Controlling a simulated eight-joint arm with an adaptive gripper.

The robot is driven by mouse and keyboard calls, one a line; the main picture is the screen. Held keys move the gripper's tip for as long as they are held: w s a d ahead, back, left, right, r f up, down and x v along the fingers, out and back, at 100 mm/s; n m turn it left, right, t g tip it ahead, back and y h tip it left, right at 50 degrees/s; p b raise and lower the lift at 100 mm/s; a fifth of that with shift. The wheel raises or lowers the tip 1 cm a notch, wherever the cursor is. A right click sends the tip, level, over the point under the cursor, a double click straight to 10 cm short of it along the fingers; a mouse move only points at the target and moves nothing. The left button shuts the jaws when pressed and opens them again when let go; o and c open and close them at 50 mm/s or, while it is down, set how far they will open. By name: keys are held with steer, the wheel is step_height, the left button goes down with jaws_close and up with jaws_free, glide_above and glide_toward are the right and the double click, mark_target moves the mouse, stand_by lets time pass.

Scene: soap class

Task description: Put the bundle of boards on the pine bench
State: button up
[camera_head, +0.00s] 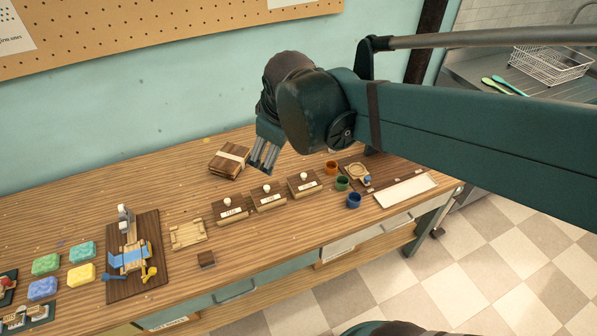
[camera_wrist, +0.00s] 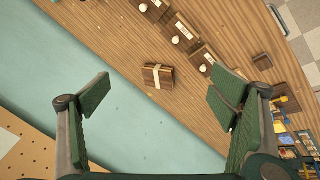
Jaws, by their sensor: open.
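The bundle of boards (camera_head: 228,160) is a small stack of dark brown boards with a pale band around it. It lies flat near the back edge of a long striped wooden bench (camera_head: 90,215), the only bench in view; I cannot tell whether this is the pine bench. My gripper (camera_head: 264,160) is above the bench, just right of the bundle in the head view. In the wrist view my gripper (camera_wrist: 158,100) is wide open and empty. The bundle (camera_wrist: 151,76) shows there beyond the fingertips, between them in the picture, apart from both.
Three dark boxes with white knobs (camera_head: 268,199) stand in front of the bundle. Coloured cups (camera_head: 342,183) and a white tray (camera_head: 406,190) are to the right. A pale wooden frame (camera_head: 188,235) and coloured soap blocks (camera_head: 82,252) lie left. Bench around the bundle is mostly clear.

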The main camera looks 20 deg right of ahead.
steer(key=s+d+f+m+t, duration=0.1)
steer(key=s+f+m, duration=0.1)
steer(key=s+m, duration=0.6)
steer(key=shift+s+d+y, duration=0.3)
steer(key=shift+s+d, duration=0.1)
steer(key=shift+s, duration=1.9)
